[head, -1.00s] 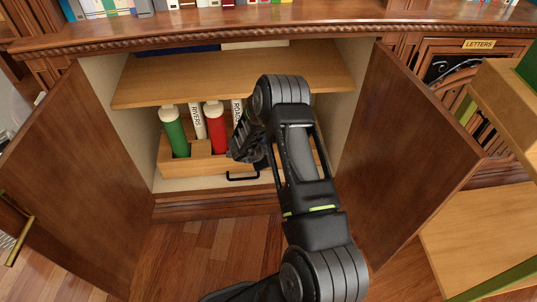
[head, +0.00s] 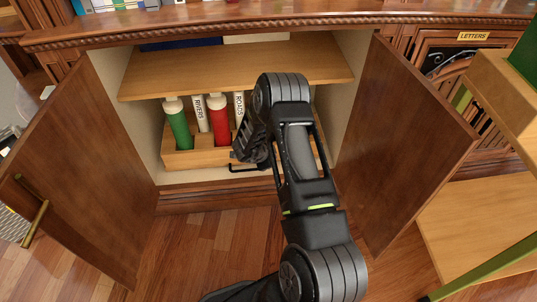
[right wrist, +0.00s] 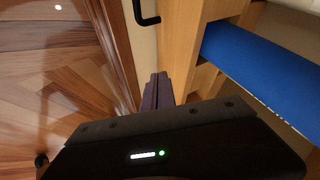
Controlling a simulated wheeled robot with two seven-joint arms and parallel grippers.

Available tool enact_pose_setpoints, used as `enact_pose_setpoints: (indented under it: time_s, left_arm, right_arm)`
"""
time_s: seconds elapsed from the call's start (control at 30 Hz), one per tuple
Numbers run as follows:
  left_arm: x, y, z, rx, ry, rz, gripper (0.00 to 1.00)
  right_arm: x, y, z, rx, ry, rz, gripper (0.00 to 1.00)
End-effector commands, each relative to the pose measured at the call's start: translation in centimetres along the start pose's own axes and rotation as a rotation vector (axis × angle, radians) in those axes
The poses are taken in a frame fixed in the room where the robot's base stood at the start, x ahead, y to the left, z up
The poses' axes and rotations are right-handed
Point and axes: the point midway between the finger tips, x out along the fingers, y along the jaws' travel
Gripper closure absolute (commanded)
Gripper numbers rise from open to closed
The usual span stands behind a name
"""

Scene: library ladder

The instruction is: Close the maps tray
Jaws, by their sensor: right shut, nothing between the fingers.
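The maps tray (head: 208,157) is a light wooden drawer low in the open cabinet. It holds a green tube (head: 178,125), a red tube (head: 219,120) and white tubes labelled RIVERS (head: 200,115) and ROADS (head: 239,108). Its black bar handle (head: 243,169) is on the front. My right gripper (right wrist: 157,90) is shut and empty, its tips at the tray's wooden front (right wrist: 180,38) in the right wrist view; I cannot tell if they touch. The arm hides the tray's right part in the head view. A blue tube (right wrist: 260,70) shows in the wrist view. My left gripper is out of view.
The left door (head: 80,170) and right door (head: 405,140) stand open on both sides of the tray. A shelf (head: 235,70) is above it. A wooden step structure (head: 485,220) stands at the right. The floor (head: 205,245) in front is clear.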

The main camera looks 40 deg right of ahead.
Motion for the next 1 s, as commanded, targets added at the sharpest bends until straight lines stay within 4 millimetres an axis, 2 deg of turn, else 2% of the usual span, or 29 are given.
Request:
enact_pose_setpoints:
  time_s: [0.03,0.43,0.6,1.0]
  left_arm:
    - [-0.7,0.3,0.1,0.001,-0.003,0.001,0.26]
    - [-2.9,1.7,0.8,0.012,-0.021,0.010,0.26]
    - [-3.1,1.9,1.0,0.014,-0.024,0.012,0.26]
    - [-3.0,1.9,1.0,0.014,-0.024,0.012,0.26]
  right_arm:
    - [-1.4,-0.3,-0.1,-0.001,-0.002,-0.002,1.00]
    - [-8.8,-0.1,0.1,-0.002,-0.003,0.001,1.00]
    - [-9.9,0.1,0.1,0.000,-0.001,0.002,1.00]
    - [-10.0,0.1,0.1,0.000,-0.001,0.003,1.00]
